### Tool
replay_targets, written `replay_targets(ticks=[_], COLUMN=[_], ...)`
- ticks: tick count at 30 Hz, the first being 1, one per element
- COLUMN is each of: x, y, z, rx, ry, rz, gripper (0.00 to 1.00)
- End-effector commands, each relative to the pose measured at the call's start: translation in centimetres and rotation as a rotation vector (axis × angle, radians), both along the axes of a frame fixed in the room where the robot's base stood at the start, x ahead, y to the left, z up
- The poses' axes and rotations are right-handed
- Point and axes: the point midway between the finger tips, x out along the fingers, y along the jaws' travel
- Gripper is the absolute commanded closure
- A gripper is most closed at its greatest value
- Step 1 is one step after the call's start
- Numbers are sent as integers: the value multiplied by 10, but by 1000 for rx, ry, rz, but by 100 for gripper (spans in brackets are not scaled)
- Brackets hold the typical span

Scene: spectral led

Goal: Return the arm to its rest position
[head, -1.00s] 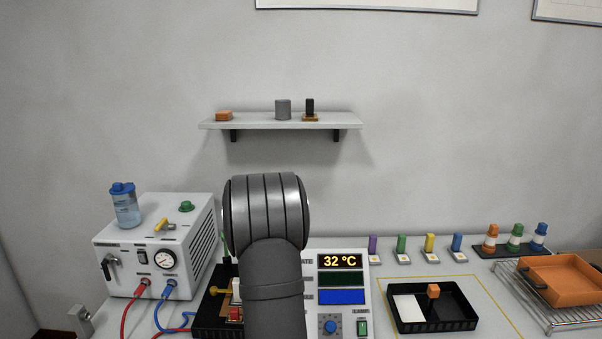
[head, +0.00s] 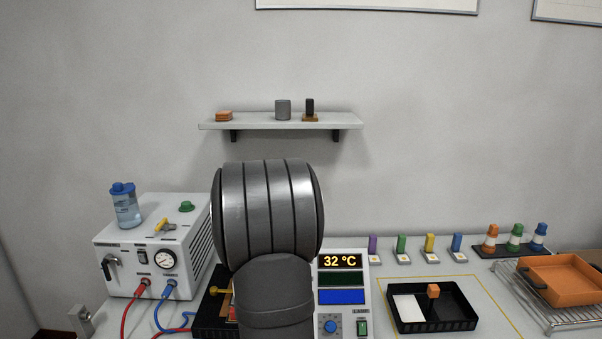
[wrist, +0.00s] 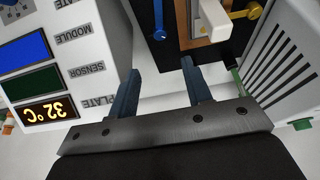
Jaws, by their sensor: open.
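My gripper (wrist: 160,92) shows in the wrist view with its two blue-grey fingers apart and nothing between them. Beyond the fingertips are the black fixture (wrist: 220,50) with a pale block (wrist: 212,20) on it and the white display unit (wrist: 65,50). In the head view my arm's thick grey joint stands in the middle and hides the gripper. It also covers part of the display unit (head: 343,262) and of the black fixture (head: 208,310).
A white box with a gauge (head: 150,245) stands left, with red and blue hoses. An orange tray (head: 565,280) sits on a wire rack at the right. A shelf (head: 270,124) is on the wall behind.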

Motion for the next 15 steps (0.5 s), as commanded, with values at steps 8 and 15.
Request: replay_targets(ticks=[8, 15], x=[20, 36], y=[0, 0], z=[-48, -86], rx=[0, 0], ry=[2, 1], rz=[-1, -1], gripper=[55, 55])
